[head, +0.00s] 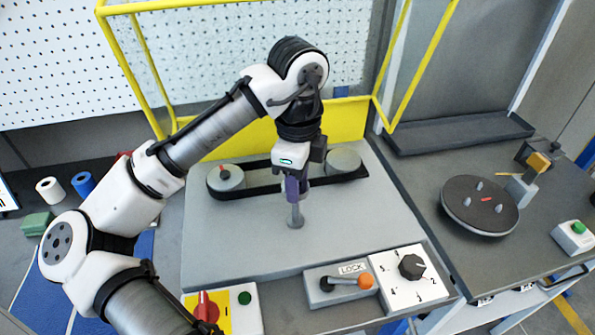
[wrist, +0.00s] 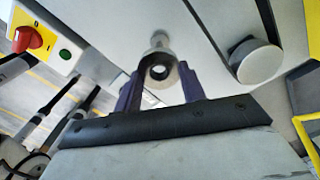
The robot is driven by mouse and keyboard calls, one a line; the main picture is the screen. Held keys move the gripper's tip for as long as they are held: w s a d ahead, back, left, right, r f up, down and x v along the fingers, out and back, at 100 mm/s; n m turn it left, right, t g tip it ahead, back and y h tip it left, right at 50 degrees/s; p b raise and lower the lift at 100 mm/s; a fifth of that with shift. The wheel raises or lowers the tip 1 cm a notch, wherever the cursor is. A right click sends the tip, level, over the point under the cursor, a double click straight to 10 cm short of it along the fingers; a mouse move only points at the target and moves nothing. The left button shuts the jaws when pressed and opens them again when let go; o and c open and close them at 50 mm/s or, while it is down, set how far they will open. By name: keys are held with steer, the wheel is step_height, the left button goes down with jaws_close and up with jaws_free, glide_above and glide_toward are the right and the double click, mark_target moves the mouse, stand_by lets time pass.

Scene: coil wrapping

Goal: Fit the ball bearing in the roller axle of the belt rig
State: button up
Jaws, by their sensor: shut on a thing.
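My gripper (head: 293,188) has purple fingers that point down over the grey plate of the belt rig (head: 235,235). In the wrist view, my gripper (wrist: 160,82) is shut on a grey ring, the ball bearing (wrist: 171,68), with its dark hole facing the camera. In the head view the fingers hide the bearing. A short grey post, which looks like the roller axle (head: 295,215), stands directly below the fingertips; its wider end (wrist: 158,40) shows just beyond the ring in the wrist view. I cannot tell whether bearing and post touch.
Behind the gripper a black belt runs between a left pulley (head: 225,178) with a red mark and a right pulley (head: 343,161). In front are a red switch (head: 206,307), an orange-knobbed lock lever (head: 365,282) and a dial (head: 411,266). A dark turntable (head: 480,222) stands right.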

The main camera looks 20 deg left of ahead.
mark_target(298, 220)
steer(key=shift+f+b, duration=0.3)
steer(key=shift+f, duration=0.5)
steer(key=shift+p, duration=1)
stand_by(1.0)
steer(key=shift+f+b, duration=2.05)
steer(key=shift+f, duration=1.45)
steer(key=o, duration=1.1)
steer(key=shift+r, duration=0.1)
step_height(298, 220, up, 14)
steer(key=shift+f, duration=0.2)
